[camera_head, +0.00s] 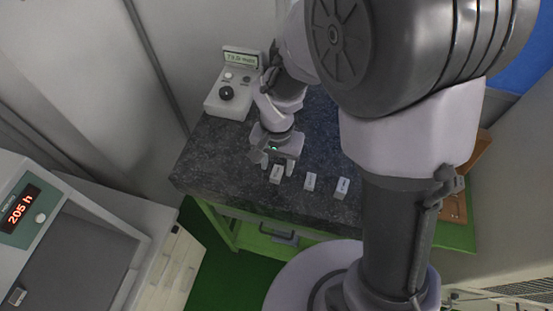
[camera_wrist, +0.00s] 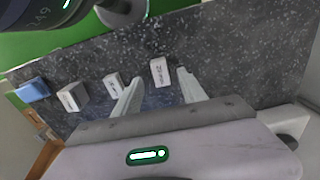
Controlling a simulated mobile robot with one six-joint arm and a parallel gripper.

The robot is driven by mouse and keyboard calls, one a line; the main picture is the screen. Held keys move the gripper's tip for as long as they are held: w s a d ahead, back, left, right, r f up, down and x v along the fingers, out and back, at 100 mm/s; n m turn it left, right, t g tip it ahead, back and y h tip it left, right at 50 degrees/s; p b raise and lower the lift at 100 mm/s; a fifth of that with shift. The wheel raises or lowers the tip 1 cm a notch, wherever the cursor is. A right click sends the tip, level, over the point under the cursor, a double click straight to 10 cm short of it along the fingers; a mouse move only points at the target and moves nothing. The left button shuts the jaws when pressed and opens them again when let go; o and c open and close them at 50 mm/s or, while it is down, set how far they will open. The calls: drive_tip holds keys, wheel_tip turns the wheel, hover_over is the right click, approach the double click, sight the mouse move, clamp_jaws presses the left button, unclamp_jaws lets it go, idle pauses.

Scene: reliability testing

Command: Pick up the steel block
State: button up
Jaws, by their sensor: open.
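Three small pale blocks with dark labels stand in a row on the dark speckled bench top. The labels are too small to read, so I cannot tell which one is the steel block. In the head view they are the left block (camera_head: 276,174), the middle block (camera_head: 310,181) and the right block (camera_head: 342,187). My gripper (camera_head: 277,165) is open over the left block. In the wrist view my open fingers (camera_wrist: 159,77) flank that same block (camera_wrist: 160,72), with a gap on each side. The middle block (camera_wrist: 114,84) and right block (camera_wrist: 72,97) lie left of the fingers.
A white device (camera_head: 228,92) with a display and black knob stands at the bench's back left. A blue object (camera_wrist: 33,90) lies beyond the row in the wrist view. A machine with a red display (camera_head: 19,209) stands at left. The bench front (camera_head: 240,195) is clear.

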sight(277, 172)
wheel_tip(277, 172, down, 4)
drive_tip(key=shift+w+a+r, duration=0.1)
drive_tip(key=shift+w+r, duration=0.05)
drive_tip(key=shift+r, duration=0.2)
drive_tip(key=shift+c, duration=0.2)
clamp_jaws()
drive_tip(key=shift+r, duration=0.1)
